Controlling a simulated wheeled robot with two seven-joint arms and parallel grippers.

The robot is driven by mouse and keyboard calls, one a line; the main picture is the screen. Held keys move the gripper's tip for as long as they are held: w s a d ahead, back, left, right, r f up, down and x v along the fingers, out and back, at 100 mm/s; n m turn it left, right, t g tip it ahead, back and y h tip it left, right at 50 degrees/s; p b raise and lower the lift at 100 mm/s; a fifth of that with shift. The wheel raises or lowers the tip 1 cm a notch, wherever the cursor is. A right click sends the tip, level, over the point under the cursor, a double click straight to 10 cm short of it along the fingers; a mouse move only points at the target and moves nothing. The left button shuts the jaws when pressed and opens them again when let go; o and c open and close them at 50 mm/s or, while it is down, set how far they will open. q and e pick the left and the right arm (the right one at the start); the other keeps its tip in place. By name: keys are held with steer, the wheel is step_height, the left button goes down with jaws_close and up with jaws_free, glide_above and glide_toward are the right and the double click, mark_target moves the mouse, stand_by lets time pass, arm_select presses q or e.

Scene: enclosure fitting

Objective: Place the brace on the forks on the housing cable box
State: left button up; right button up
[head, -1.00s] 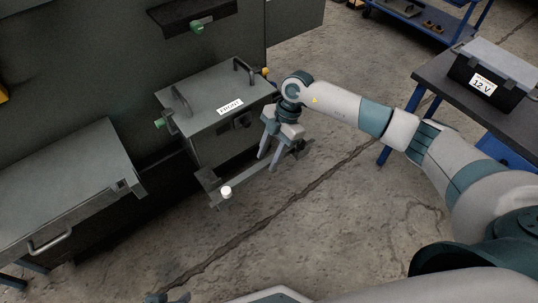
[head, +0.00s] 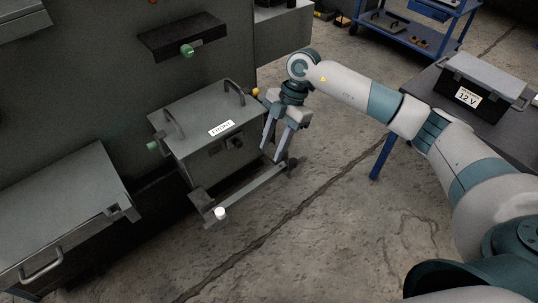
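The grey cable box (head: 205,116), with two handles and a FRONT label, sits against the dark housing (head: 100,65). A long grey bar, which looks like the brace (head: 248,190), runs low across the front of the box, by the fork ends. A white cap (head: 220,213) is at its left end and a dark piece (head: 291,164) at its right end. My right gripper (head: 272,155) points down in front of the box's right side, just above the bar's right part. Its fingers are apart with nothing visible between them. Contact with the bar is unclear. My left gripper is out of view.
A grey cabinet with a handle (head: 62,210) stands at left. A dark shelf with a green knob (head: 187,50) projects above the box. A table at right carries a 12 V case (head: 480,85). A blue cart (head: 415,30) stands behind. The floor in front is clear.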

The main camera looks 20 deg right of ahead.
steer(key=shift+d+r, duration=0.15)
steer(key=shift+r, duration=0.2)
stand_by(0.4)
